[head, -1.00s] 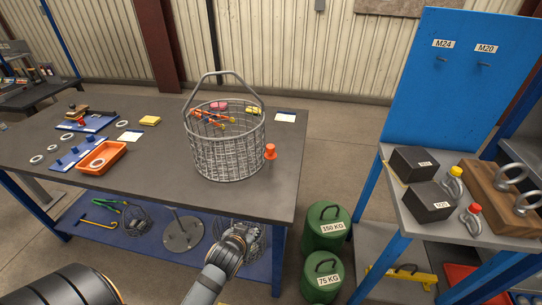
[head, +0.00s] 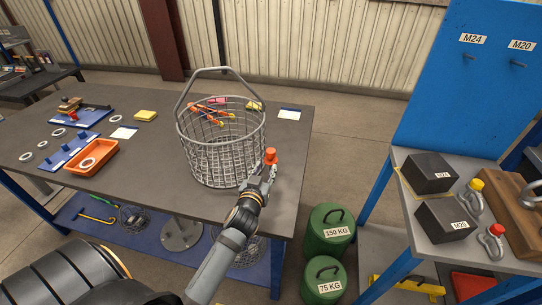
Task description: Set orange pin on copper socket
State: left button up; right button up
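The orange pin (head: 271,155) stands upright on the dark bench top, just right of the wire basket. My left gripper (head: 268,171) reaches up from below and is at the pin's near side. Its fingers overlap the pin's lower part in the head view and hide it. The pin's orange head shows above the fingertips. I cannot tell whether the fingers are closed on it. I cannot make out a copper socket in this view. My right gripper is not in view.
An orange tray (head: 72,170), blue boards (head: 63,160) and white rings lie at left. Green weights (head: 326,228) stand on the floor right of the bench.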

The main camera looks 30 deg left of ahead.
aim_at(270, 159)
pick_arm(q)
jog(key=shift+w+a+f, duration=0.15)
jog(key=shift+w+a, duration=0.05)
jog(key=shift+w, duration=0.45)
jog(key=shift+w+f, duration=0.1)
jog(key=shift+w, duration=0.1)
jog(key=shift+w+a+p, duration=0.15)
jog(key=shift+w+p, duration=0.2)
jog(key=shift+w, duration=0.15)
jog(key=x, duration=0.3)
jog(key=shift+w+a+f+p, duration=0.15)
jog(key=shift+w+p, duration=0.2)
jog(key=shift+w+f, duration=0.1)
jog(key=shift+w, duration=0.05)
jog(key=shift+c, duration=0.3)
grip_shut()
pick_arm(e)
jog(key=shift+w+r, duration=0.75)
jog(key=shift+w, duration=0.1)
